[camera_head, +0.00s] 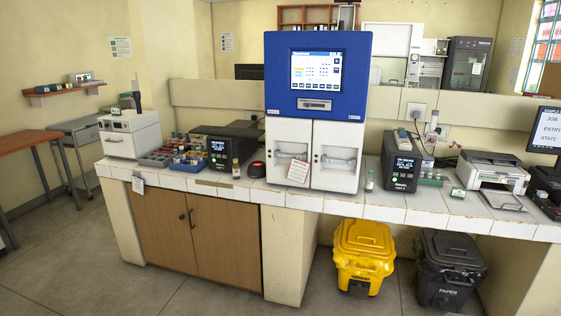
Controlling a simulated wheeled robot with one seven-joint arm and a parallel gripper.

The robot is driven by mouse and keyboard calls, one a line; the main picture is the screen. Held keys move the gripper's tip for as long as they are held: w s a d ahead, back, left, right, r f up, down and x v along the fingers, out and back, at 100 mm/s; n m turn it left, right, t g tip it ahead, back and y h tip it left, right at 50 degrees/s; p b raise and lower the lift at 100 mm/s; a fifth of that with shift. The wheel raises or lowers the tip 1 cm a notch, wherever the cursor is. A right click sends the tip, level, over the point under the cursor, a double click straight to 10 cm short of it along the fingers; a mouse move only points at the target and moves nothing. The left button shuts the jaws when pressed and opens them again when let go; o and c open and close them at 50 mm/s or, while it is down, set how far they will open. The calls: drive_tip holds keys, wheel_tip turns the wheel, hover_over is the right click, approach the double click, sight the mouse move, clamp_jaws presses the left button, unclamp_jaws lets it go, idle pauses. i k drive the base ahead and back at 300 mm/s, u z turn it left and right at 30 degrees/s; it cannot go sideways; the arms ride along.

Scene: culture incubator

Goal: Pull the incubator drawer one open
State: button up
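A tall blue and white machine, which looks like the incubator (317,75), stands on the white tiled counter. Its blue upper part has a lit screen (315,71) and a small grey panel below it. Its lower part has two white front panels side by side, the left panel (289,137) and the right panel (338,137). Each has a recessed pale handle and looks closed, flush with the front. I cannot read which one is drawer one. A paper tag (298,171) hangs over the lower left panel, near its handle. My gripper is not in view.
On the counter (253,190), a black device (221,148), a small bottle (236,169) and tube racks stand left of the machine; a vial (369,181) and another black device (402,165) stand right. A yellow bin (363,250) and a dark bin (449,265) stand below. The floor at front left is clear.

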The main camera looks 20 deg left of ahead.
sight(286, 138)
drive_tip(key=u, duration=0.6)
drive_tip(key=i, duration=0.8)
drive_tip(key=u, duration=1)
drive_tip(key=i, duration=2)
drive_tip(key=z, duration=0.45)
